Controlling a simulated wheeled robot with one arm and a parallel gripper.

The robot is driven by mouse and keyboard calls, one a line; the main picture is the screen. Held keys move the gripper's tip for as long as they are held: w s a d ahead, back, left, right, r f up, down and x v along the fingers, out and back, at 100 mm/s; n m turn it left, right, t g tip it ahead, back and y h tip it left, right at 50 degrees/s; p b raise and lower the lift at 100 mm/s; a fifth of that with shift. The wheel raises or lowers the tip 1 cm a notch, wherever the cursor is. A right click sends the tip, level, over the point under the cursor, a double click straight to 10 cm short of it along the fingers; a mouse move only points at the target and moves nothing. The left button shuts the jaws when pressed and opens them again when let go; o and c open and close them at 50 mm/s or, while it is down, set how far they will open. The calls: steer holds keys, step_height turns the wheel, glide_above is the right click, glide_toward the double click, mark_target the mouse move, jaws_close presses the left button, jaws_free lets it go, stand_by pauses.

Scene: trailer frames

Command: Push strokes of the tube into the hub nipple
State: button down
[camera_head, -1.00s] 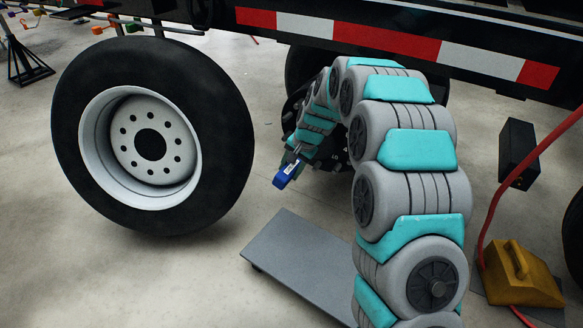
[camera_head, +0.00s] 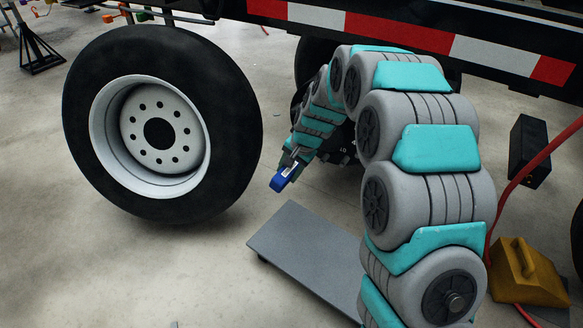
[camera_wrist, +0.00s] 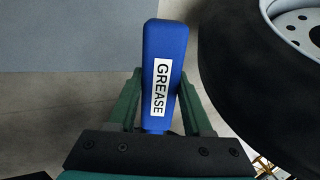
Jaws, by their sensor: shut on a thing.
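My gripper (camera_head: 290,168) is shut on a blue grease tube (camera_head: 281,180) with a white label. In the wrist view the tube (camera_wrist: 165,62) stands between the two green fingers of my gripper (camera_wrist: 157,100), and its label reads GREASE. The tube's far end is free and touches nothing that I can see. In the head view my gripper is between the loose wheel and the dark hub (camera_head: 343,145) under the trailer. The hub is mostly hidden behind my arm, and I cannot make out its nipple.
A wheel with a black tire (camera_head: 235,135) stands upright at left. A grey low platform (camera_head: 300,250) lies on the floor below my gripper. The trailer's red-and-white rail (camera_head: 400,30) runs above. A yellow chock (camera_head: 525,275), a red hose (camera_head: 535,160) and a black box (camera_head: 528,150) are at right.

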mark_target(282, 177)
steer(key=shift+s+a, duration=0.6)
steer(key=shift+s, duration=0.3)
steer(key=shift+s+a, duration=0.55)
steer(key=shift+s, duration=0.3)
